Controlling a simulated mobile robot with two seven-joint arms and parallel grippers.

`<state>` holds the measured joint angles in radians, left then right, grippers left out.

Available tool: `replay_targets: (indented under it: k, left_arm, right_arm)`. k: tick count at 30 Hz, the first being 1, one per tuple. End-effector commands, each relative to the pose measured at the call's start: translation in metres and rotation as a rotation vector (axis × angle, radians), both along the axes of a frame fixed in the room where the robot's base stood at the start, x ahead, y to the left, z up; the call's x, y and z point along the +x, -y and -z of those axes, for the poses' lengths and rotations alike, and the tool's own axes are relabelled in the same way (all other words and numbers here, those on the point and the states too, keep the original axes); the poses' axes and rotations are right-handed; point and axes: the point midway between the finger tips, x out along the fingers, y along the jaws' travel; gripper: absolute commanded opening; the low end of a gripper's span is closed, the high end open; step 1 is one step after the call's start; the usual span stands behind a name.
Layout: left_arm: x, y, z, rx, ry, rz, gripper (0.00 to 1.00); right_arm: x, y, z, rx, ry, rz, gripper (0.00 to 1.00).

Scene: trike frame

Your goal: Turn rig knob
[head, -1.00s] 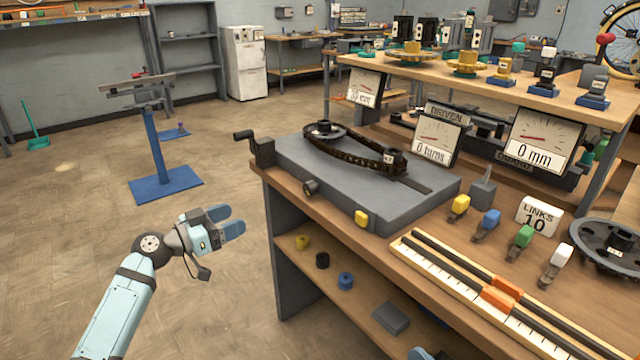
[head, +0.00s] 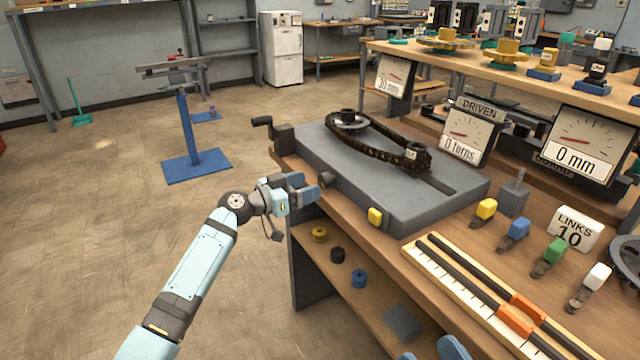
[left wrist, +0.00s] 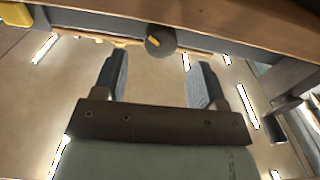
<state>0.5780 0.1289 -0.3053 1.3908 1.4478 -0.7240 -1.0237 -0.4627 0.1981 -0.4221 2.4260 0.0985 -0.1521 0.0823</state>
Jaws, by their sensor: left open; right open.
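The rig knob (head: 326,180) is a small dark round knob on the front side of the grey rig plate (head: 450,208). In the left wrist view the knob (left wrist: 160,40) carries a yellow mark and lies ahead of my fingertips, roughly centred between them. My left gripper (head: 309,187) is open and empty, close in front of the knob, with a gap visible in the wrist view (left wrist: 160,64). My right gripper (head: 432,352) shows only as blue fingers at the bottom edge of the head view, open, away from the knob.
A yellow block (head: 376,217) sits on the plate's front side, right of the knob. A crank (head: 263,122) juts out at the plate's left end. A chain (head: 385,150) lies on top. The bench shelf (head: 350,262) is below; open floor lies left.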

Motion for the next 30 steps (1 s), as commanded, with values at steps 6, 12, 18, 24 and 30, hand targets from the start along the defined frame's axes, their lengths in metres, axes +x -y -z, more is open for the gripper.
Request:
replay_targets:
  k: [6, 12, 18, 24, 30]
  left_arm:
    - [0.02, 0.027, 0.0, -0.002, 0.001, 0.0, 0.65]
    - [0.026, 0.035, 0.0, 0.0, 0.0, -0.001, 0.65]
    - [0.026, 0.036, 0.0, 0.001, 0.001, -0.001, 0.65]
    - [0.026, 0.035, 0.0, 0.0, 0.0, -0.001, 0.31]
    - [0.026, 0.035, 0.002, 0.004, 0.005, -0.001, 0.16]
  right_arm:
    - [0.0, -0.001, 0.007, -0.004, -0.016, -0.007, 0.65]
    - [0.001, -0.002, 0.01, -0.009, -0.028, -0.009, 0.65]
    - [0.001, -0.002, 0.01, -0.011, -0.031, -0.01, 0.65]
    - [0.001, -0.001, 0.009, -0.01, -0.027, -0.009, 0.65]
    - [0.001, -0.001, 0.012, -0.01, -0.026, -0.01, 0.65]
